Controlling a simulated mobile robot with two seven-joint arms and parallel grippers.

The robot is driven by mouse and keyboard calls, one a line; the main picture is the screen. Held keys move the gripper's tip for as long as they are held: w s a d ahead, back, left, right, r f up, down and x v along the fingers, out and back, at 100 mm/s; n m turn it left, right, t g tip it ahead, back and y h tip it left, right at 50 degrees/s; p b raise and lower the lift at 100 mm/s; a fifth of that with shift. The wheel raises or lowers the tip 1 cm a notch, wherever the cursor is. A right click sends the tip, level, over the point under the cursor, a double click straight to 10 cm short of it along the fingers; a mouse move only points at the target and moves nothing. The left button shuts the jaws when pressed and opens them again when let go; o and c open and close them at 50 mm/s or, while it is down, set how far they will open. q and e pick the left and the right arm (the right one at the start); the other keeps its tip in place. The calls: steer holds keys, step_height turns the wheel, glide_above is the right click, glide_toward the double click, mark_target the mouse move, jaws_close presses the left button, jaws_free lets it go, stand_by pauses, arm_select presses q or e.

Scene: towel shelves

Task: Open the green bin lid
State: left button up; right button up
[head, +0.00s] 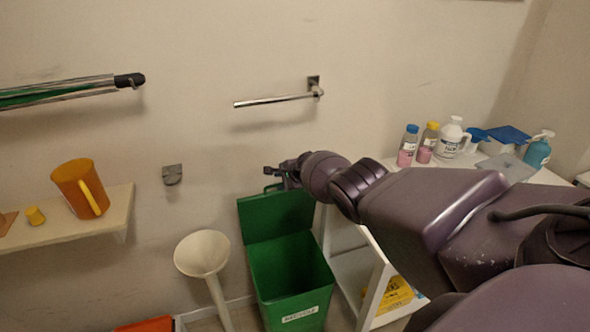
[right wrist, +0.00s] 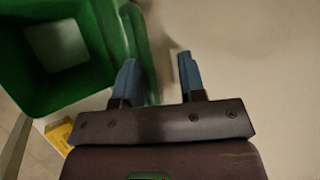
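The green bin (head: 290,268) stands on the floor by the wall, with a white label on its front. Its green lid (head: 276,215) is raised and stands upright at the back, so the empty-looking inside shows. My right gripper (head: 282,173) is at the lid's top edge, and the contact is hard to make out there. In the right wrist view its two blue fingers (right wrist: 157,75) are apart with a gap between them. The green lid edge (right wrist: 140,50) is beside the left finger, and the bin's inside (right wrist: 55,45) shows left of it. My left gripper is not in view.
A white shelf unit (head: 378,275) with bottles on top stands right of the bin. A white funnel-shaped stand (head: 203,255) is close on the left. A wall shelf (head: 115,212) holds an orange mug (head: 80,188). A towel bar (head: 278,99) is above.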

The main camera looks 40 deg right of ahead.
steer(key=p+v, duration=0.5)
steer(key=v, duration=0.4)
stand_by(0.9)
steer(key=shift+w+r, duration=0.1)
stand_by(0.3)
